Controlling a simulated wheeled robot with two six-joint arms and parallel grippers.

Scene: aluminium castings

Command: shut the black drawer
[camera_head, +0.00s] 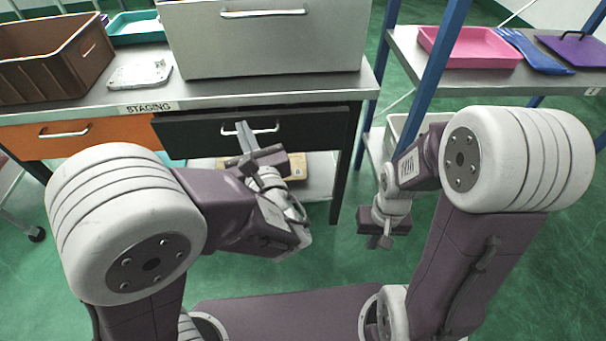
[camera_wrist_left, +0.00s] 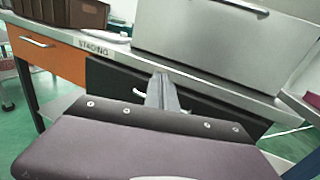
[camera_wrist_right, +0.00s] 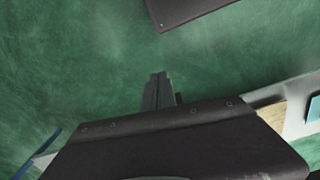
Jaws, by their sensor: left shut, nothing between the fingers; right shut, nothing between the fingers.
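The black drawer (camera_head: 205,137) is under the tabletop marked STAGING, right of the orange drawer. It carries a pale bar handle (camera_head: 262,130). A thin dark band shows between its front and the tabletop edge, and its front seems to stand out a little. My left gripper (camera_head: 243,132) is shut and empty, its tip in front of the drawer and overlapping the left part of the handle; I cannot tell if it touches. The left wrist view shows the drawer (camera_wrist_left: 112,78) behind the shut fingers. My right gripper (camera_head: 376,238) is shut and empty, low over the green floor.
The orange drawer (camera_head: 85,138) is beside it. On top are a grey cabinet (camera_head: 260,48), a brown crate (camera_head: 45,65) and a pale casting (camera_head: 140,74). A cardboard-coloured item (camera_head: 297,167) lies on the shelf below. A blue-posted rack (camera_head: 436,60) stands at right.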

